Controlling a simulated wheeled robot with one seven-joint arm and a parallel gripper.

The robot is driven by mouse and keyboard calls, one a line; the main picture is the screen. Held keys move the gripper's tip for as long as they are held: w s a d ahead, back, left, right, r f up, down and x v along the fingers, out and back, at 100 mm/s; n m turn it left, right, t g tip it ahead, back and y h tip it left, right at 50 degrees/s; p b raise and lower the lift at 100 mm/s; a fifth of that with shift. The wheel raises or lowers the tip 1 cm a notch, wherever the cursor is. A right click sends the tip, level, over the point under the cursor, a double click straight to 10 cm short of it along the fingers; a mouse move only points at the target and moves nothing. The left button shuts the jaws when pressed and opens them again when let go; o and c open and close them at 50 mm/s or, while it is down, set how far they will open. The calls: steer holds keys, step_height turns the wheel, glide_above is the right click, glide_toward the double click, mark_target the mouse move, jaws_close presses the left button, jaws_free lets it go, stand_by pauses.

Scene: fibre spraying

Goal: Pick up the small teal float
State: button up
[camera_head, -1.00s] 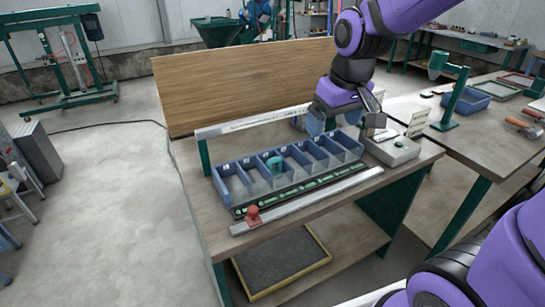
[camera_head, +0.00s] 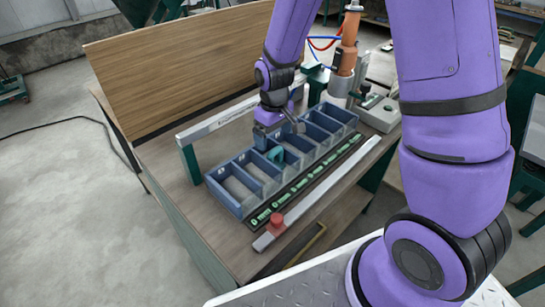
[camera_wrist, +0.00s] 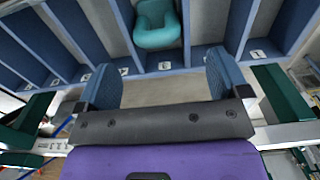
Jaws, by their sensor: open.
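The small teal float (camera_head: 276,155) sits in a middle compartment of the blue divided bin (camera_head: 224,196). In the wrist view the float (camera_wrist: 157,25) is a rounded teal piece with a dark opening, between two blue dividers. My gripper (camera_head: 263,139) is at the bin's back edge, just behind the float's compartment. In the wrist view its blue pads (camera_wrist: 160,80) are wide apart with nothing between them. The float lies ahead of the pads, roughly in line with the gap between them, and apart from them.
A pale rail (camera_head: 222,118) on green posts runs behind the bin. A metal bar with a red knob (camera_head: 277,222) lies in front. A grey device (camera_head: 380,113) and an orange cylinder (camera_head: 347,45) stand at the right. A wooden board (camera_head: 175,60) stands behind.

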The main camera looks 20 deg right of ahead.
mark_target(275, 163)
steer(key=shift+d+f, duration=0.2)
steer(key=shift+f, duration=4.45)
steer(key=c, duration=1.1)
